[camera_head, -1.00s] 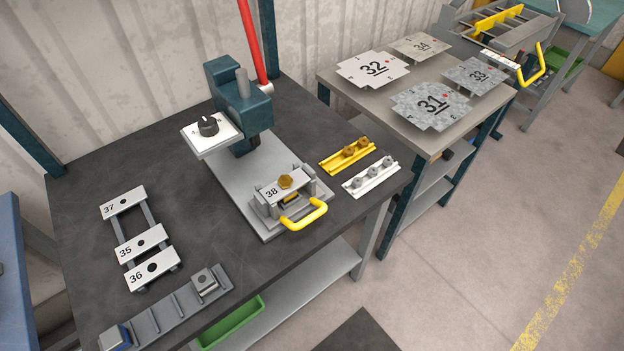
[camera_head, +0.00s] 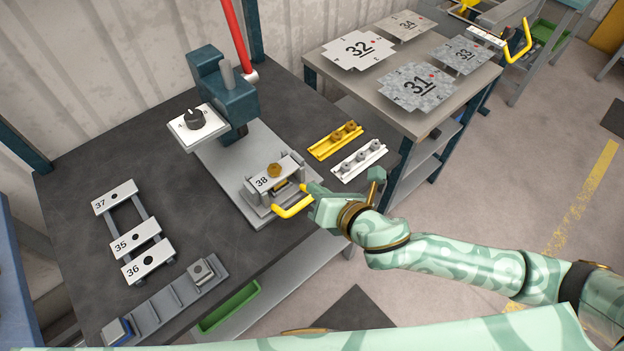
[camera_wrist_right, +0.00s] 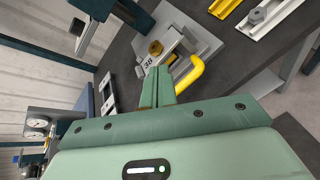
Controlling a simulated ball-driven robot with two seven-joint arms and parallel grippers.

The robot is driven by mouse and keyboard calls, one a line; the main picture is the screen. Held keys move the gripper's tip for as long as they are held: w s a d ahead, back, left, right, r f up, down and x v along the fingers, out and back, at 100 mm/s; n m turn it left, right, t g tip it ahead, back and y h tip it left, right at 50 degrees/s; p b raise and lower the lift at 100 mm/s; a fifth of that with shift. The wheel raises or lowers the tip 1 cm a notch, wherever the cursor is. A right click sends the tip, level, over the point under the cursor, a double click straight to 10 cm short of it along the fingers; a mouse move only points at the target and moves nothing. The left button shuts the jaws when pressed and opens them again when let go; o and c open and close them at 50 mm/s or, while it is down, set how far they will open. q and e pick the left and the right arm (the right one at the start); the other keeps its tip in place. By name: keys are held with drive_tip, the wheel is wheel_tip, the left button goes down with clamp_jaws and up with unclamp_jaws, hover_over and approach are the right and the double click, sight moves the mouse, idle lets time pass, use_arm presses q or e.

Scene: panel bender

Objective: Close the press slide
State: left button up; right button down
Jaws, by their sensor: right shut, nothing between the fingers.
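The press (camera_head: 222,95) is a dark teal machine with a red lever and a grey base plate (camera_head: 225,160) on the dark table. The slide (camera_head: 276,178), with plate 38 and a brass knob on it, sits at the front end of the base plate, out from under the press head. Its yellow handle (camera_head: 291,207) points to the front. My right gripper (camera_head: 308,192) is at the handle's right end, shut and empty. In the right wrist view its closed fingers (camera_wrist_right: 157,72) point at the slide, just left of the yellow handle (camera_wrist_right: 188,78). My left gripper is out of view.
A yellow rail (camera_head: 335,141) and a white rail (camera_head: 359,160) lie right of the slide. Plates 37, 35 and 36 rest on a rack (camera_head: 150,212) at the left. A side table (camera_head: 322,62) holds several numbered sheets. A green bin (camera_head: 228,306) is below the table.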

sight(304, 178)
drive_tip(key=w+d+f+n+g, duration=0.1)
drive_tip(key=w+d+f+n, duration=0.1)
drive_tip(key=d+f+n, duration=0.45)
drive_tip(key=shift+n, duration=0.65)
drive_tip(key=w+a+f+b, duration=0.1)
drive_tip(key=w+a, duration=0.1)
drive_tip(key=w+a+f+b, duration=0.1)
drive_tip(key=w+a, duration=0.1)
drive_tip(key=w+a+f+b, duration=0.1)
drive_tip(key=w+a, duration=0.1)
drive_tip(key=a, duration=0.1)
drive_tip(key=shift+w+f, duration=0.1)
drive_tip(key=shift+w, duration=0.4)
